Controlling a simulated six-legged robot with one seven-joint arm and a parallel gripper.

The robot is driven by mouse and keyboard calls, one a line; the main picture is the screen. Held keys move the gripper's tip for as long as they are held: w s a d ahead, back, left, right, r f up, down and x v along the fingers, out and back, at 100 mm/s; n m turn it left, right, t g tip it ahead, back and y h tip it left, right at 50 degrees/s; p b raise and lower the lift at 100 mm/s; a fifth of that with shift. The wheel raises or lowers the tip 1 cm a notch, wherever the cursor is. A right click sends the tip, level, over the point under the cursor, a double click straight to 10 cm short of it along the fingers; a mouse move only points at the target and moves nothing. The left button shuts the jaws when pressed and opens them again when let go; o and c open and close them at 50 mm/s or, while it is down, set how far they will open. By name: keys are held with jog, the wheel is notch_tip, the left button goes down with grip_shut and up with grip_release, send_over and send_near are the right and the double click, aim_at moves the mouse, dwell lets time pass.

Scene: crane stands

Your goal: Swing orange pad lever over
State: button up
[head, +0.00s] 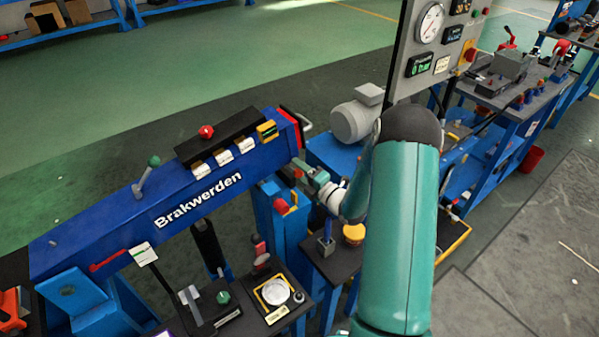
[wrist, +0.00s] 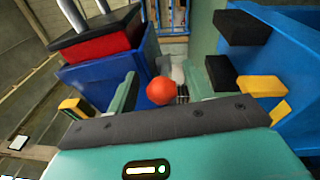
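An orange-red ball knob (wrist: 161,91) shows between the two fingers of my gripper (wrist: 160,95) in the wrist view. Gaps show on both sides of the knob, so the fingers stand open. I cannot tell how deep the knob lies between them, and its lever arm is hidden. In the head view my gripper (head: 308,170) is beside the right end of the blue beam (head: 120,225) marked "Brakwerden", above a blue post (head: 283,235). A small orange spot (head: 298,173) shows at the fingertips there.
The post carries a red-orange knob (head: 281,206). A red-handled bracket (head: 292,118) is on the beam's end. Black blocks (wrist: 240,28) and a yellow block (wrist: 260,86) stick out close to my right finger in the wrist view. A grey motor (head: 352,120) stands behind my arm.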

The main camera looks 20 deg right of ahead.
jog(key=v, duration=1.4)
